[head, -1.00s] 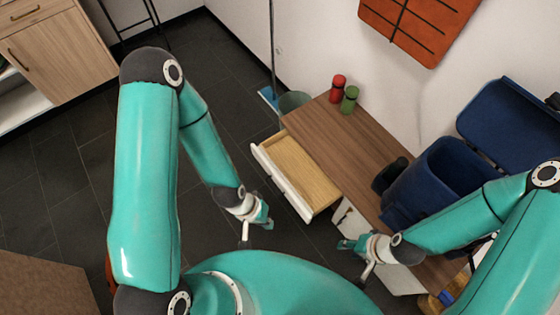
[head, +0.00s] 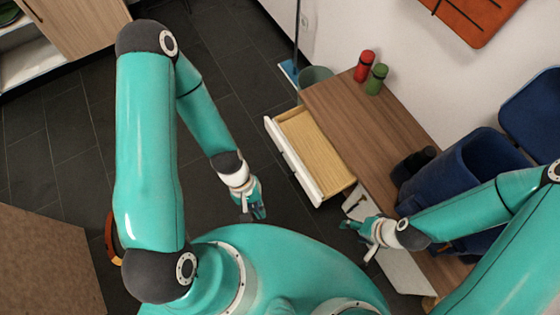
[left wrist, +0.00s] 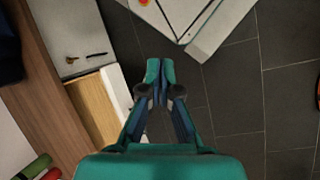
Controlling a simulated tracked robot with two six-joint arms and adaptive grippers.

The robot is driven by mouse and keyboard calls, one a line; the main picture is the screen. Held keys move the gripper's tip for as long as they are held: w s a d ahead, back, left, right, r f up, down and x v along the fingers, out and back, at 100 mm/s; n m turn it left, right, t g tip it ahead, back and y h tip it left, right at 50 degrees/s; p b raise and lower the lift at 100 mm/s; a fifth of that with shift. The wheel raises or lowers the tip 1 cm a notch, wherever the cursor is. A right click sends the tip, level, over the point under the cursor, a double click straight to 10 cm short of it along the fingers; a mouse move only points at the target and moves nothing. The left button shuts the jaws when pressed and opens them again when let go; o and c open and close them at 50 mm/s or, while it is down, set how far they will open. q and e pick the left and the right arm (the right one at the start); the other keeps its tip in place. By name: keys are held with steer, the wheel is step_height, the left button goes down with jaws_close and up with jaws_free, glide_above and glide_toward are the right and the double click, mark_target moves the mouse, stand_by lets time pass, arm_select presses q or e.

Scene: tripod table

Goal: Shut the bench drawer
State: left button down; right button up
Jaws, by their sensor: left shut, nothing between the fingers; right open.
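The bench drawer (head: 312,142) sticks out from the wooden bench (head: 372,110), open, with a white front and a pale wooden inside that looks empty. In the left wrist view the drawer (left wrist: 98,112) shows left of the fingers. My left gripper (head: 260,211) is shut and empty, over the floor in front of the drawer and apart from its white front. The fingertips of my left gripper (left wrist: 160,68) meet in the left wrist view. My right gripper (head: 354,226) is open, near the bench's front edge, to the right of the drawer.
A red bottle (head: 364,66) and a green bottle (head: 376,79) stand on the bench's far end. A blue bin (head: 470,170) is behind my right arm. A grey-green bucket (head: 316,76) stands beyond the bench. The dark tiled floor (head: 70,150) left of the drawer is free.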

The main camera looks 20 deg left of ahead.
arm_select(q)
step_height(320, 180, down, 11)
steer(key=s+d+n+g+h+b, duration=0.1)
steer(key=n+h+b, duration=0.4)
steer(key=b, duration=0.5)
steer(key=n+t+h+b, duration=0.1)
steer(key=n+t+b, duration=1.6)
steer(key=b, duration=0.6)
glide_toward(286, 152)
steer(key=b+x, duration=0.1)
steer(key=x, duration=0.1)
steer(key=b+x, duration=0.1)
steer(key=x, duration=0.1)
steer(key=b+x, duration=0.1)
steer(key=x, duration=0.1)
steer(key=shift+w+d+f+b, duration=0.1)
steer(key=shift+f+b, duration=0.25)
steer(key=shift+b, duration=0.05)
steer(key=shift+w+d+r, duration=0.1)
steer(key=shift+w+d, duration=0.15)
steer(key=shift+w, duration=0.15)
arm_select(e)
step_height(286, 152, down, 40)
